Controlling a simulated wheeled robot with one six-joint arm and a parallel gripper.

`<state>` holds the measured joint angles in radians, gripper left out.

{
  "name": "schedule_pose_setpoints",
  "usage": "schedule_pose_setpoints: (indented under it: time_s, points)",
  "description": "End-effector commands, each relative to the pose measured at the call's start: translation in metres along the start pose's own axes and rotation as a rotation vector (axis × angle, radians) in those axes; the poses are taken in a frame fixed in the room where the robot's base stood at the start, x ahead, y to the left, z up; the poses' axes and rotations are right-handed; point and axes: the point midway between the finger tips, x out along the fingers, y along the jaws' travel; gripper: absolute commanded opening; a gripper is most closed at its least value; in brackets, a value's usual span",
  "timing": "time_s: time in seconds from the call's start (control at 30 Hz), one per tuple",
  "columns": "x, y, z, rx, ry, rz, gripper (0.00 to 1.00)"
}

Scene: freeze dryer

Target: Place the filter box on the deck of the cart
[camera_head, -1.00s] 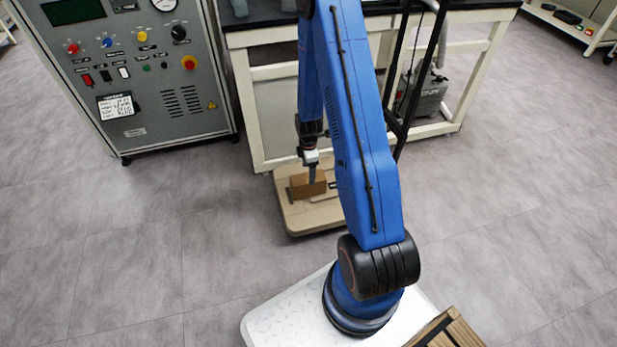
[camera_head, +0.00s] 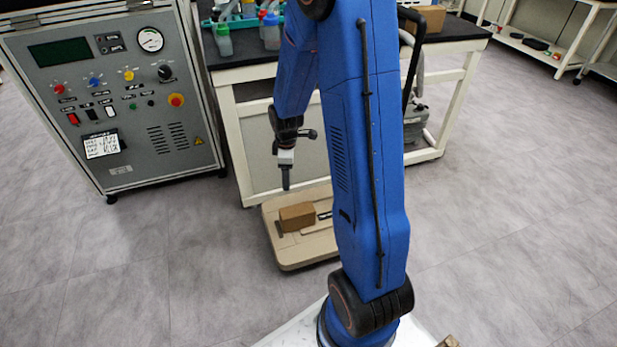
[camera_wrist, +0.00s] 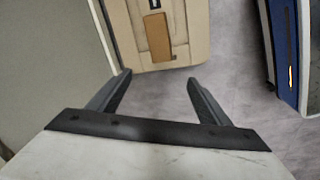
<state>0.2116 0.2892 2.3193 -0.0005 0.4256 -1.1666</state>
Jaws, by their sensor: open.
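The filter box, a small brown carton (camera_head: 297,217), lies on the beige deck of the cart (camera_head: 300,250), left of the deck's middle. In the wrist view the box (camera_wrist: 158,37) rests on the deck (camera_wrist: 193,25) beyond the fingertips. My gripper (camera_head: 286,187) is above and slightly behind the box, apart from it. In the wrist view my gripper (camera_wrist: 157,80) is open, with nothing between its two fingers. My blue arm hides the right part of the cart.
A grey control cabinet (camera_head: 110,95) stands at the left. A black-topped bench (camera_head: 245,55) with bottles (camera_head: 270,30) stands behind the cart. Another brown box (camera_head: 425,18) sits on that bench. The cart's black handle (camera_head: 413,60) rises behind my arm.

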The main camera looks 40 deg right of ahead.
Motion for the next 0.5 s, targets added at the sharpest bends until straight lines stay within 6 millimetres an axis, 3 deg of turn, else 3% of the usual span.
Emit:
schedule_pose_setpoints:
  time_s: [0.1,0.5]
  points:
    - [-0.04,-0.012,-0.005,0.071,0.015,0.027,0.72]
    - [-0.15,-0.07,-0.006,0.32,0.073,0.085,0.72]
